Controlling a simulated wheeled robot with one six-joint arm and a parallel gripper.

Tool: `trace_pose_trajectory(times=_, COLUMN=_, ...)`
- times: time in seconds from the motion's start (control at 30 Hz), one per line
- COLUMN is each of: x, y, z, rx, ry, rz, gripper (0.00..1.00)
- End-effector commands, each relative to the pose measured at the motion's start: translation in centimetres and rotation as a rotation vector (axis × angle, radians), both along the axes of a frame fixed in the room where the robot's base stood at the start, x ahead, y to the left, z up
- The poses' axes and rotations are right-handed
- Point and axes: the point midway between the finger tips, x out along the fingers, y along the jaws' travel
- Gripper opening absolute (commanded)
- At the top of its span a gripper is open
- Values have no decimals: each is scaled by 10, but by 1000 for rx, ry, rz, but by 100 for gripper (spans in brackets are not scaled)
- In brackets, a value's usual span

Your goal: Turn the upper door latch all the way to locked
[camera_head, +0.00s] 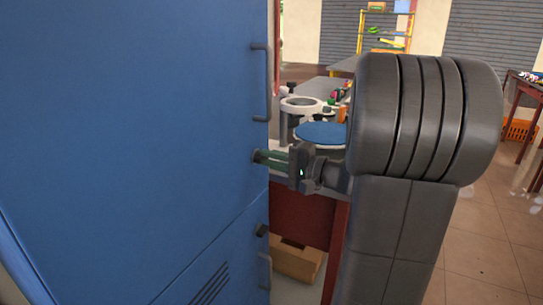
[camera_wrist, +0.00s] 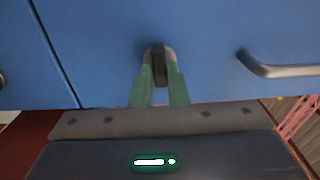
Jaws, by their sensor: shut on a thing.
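The upper door (camera_head: 130,100) of a blue cabinet fills the left of the head view and looks closed. Its dark latch (camera_wrist: 158,62) sits between my gripper's green fingers in the wrist view. The latch's bar runs roughly along the door seam. My gripper (camera_head: 262,157) reaches the door's right edge from the right, below the upper handle, and is shut on the latch. In the head view the fingers mostly hide the latch. Locked or unlocked marks are not visible.
The upper door's handle (camera_head: 266,85) is close above my gripper; it also shows in the wrist view (camera_wrist: 280,67). A lower door (camera_head: 225,265) has its own latch (camera_head: 262,230) and handle (camera_head: 265,270). A cluttered table with a blue disc (camera_head: 322,133) stands behind my arm.

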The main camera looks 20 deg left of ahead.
Motion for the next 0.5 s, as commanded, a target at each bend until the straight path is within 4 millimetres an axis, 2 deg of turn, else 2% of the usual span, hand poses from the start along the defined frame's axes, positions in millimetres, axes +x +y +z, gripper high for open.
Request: trace_pose_trajectory(times=0.5, x=0, y=0, z=0, rx=3, ry=34, rz=0, gripper=0)
